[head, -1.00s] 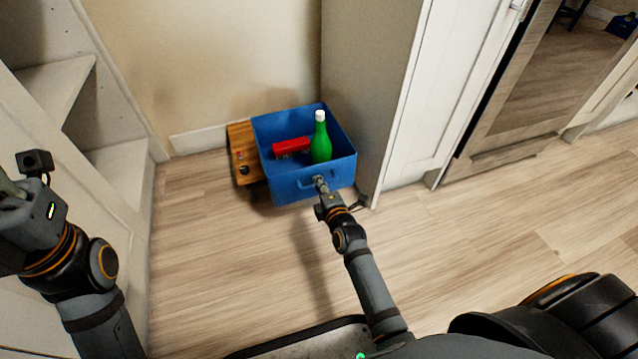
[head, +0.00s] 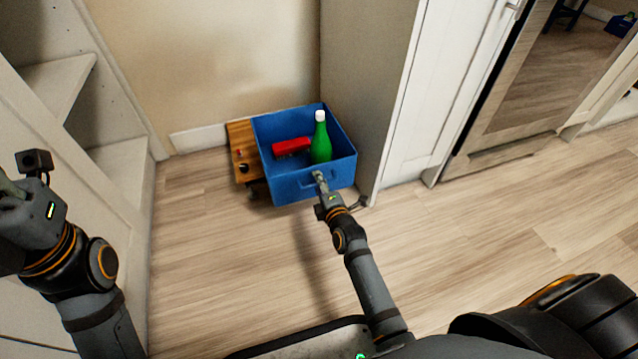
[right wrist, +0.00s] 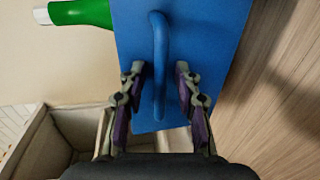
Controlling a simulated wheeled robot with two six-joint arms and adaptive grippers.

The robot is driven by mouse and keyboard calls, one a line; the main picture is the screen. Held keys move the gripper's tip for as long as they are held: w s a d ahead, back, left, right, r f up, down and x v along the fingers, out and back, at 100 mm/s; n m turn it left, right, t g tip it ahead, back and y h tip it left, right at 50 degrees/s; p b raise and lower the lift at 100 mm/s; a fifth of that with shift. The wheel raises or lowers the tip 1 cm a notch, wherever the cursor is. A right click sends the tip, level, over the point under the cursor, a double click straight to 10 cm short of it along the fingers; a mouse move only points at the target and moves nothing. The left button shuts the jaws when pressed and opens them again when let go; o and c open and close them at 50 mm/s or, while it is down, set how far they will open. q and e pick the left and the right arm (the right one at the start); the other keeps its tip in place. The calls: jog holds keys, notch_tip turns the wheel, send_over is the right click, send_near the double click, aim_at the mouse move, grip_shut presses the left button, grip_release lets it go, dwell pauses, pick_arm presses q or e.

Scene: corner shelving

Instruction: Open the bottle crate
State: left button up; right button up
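The blue bottle crate (head: 289,187) stands low at the corner, open at the top. A green bottle with a white cap (head: 321,143) stands upright in it, beside a red block (head: 291,147). My right gripper (head: 320,179) is at the loop handle on its front. In the right wrist view, the fingers of my right gripper (right wrist: 160,78) are apart on either side of the blue handle (right wrist: 159,60), with a gap visible on both sides. The green bottle's body (right wrist: 82,14) shows at the top left there. My left gripper (head: 8,190) is largely cut off at the left edge.
A wooden board or stand (head: 241,150) shows at the crate's left side. White shelving (head: 115,160) stands on the left, and a cabinet side panel (head: 368,80) rises close on the crate's right. The wooden floor (head: 225,245) in front of the crate is clear.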

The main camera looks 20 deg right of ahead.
jog(key=s+r, duration=0.1)
jog(key=s, duration=0.6)
jog(key=shift+s+r, duration=0.15)
jog(key=shift+r, duration=0.1)
jog(key=shift+d, duration=0.1)
